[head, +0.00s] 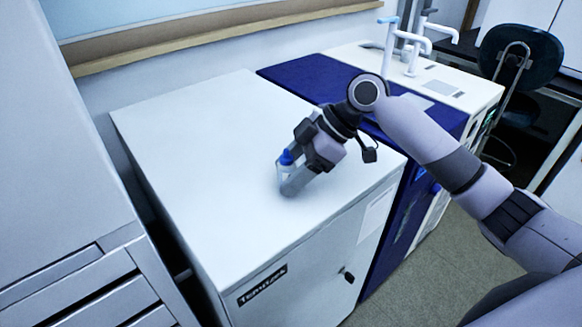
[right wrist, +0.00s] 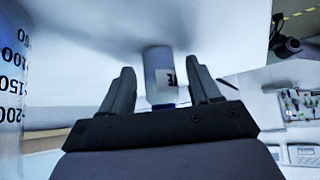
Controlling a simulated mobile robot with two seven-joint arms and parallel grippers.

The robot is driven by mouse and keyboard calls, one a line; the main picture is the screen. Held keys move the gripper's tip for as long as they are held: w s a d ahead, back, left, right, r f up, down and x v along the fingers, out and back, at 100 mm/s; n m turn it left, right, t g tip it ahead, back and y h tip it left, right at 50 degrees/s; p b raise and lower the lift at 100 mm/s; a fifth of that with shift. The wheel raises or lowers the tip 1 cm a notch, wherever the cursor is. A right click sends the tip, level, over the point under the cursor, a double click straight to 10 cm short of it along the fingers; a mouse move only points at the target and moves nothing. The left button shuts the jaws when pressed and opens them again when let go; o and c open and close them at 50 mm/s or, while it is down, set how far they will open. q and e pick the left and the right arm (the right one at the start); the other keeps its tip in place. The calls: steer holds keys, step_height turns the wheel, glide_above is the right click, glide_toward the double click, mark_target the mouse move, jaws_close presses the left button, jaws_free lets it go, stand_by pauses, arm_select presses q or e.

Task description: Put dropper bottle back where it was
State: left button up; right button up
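The dropper bottle, small and white with a blue cap (head: 287,157), stands on the white cabinet top (head: 220,130) in the head view. In the right wrist view the bottle (right wrist: 160,75) shows a dark-lettered label, with its blue cap toward the gripper's palm. My right gripper (head: 288,182) is down at the bottle, partly covering it. In the right wrist view its two fingers (right wrist: 160,82) stand on either side of the bottle, with a gap visible on each side. The gripper looks open around it, not closed on it. My left gripper is not in view.
A clear vessel with black graduation numbers (right wrist: 12,85) is at the left edge of the right wrist view. A dark blue cabinet (head: 310,75) and a white unit with taps (head: 440,80) stand beside the white cabinet. The white top is otherwise largely clear.

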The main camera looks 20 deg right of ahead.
steer(key=shift+r, duration=0.15)
steer(key=shift+d+r, duration=0.15)
steer(key=shift+r, duration=0.15)
steer(key=v, duration=1.1)
steer(key=shift+d+p, duration=0.15)
steer(key=shift+p, duration=0.15)
steer(key=shift+s+r, duration=0.1)
steer(key=shift+s, duration=0.05)
